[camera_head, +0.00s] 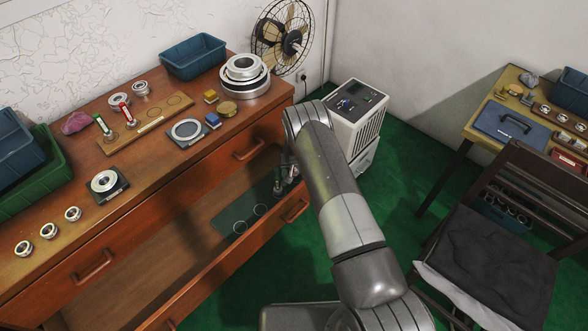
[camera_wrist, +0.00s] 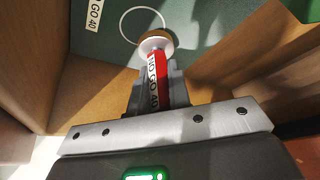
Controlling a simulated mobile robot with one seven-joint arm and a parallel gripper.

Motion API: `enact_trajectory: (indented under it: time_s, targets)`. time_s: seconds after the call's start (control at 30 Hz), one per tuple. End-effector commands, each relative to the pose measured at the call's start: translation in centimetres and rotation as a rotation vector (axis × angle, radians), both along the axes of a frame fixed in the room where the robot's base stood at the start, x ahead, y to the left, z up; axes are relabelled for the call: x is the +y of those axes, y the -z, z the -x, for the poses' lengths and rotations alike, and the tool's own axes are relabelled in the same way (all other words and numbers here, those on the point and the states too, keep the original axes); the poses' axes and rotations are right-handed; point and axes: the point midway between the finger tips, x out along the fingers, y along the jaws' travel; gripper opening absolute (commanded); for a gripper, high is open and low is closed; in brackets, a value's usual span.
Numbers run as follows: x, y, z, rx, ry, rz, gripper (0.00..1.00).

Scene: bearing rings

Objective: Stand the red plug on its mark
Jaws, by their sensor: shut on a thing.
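In the wrist view my gripper (camera_wrist: 158,78) is shut on the red plug (camera_wrist: 155,65), which has a lettered label along its side. The plug's pale flange and brownish end point away from my gripper, toward a green mat (camera_wrist: 190,18). A thin white ring mark (camera_wrist: 121,25) lies on the mat just beyond that end, beside a label reading "GO 40" (camera_wrist: 93,14). The plug's end covers part of the ring's near edge. Whether it touches the mat I cannot tell. In the head view my gripper (camera_head: 288,172) is over the open drawer, largely hidden by my arm.
Drawer walls are close on both sides. On the dresser top are a wooden board (camera_head: 150,127), bearing rings and a blue bin (camera_head: 193,56).

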Motion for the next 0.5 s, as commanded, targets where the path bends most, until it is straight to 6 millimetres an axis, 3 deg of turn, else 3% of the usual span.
enact_trajectory:
  time_s: [0.3, 0.5]
  targets:
    - [0.1, -5.8, -0.1, -0.004, 0.0, -0.001, 0.0]
    - [0.0, -7.7, 0.0, -0.001, 0.0, 0.0, 0.0]
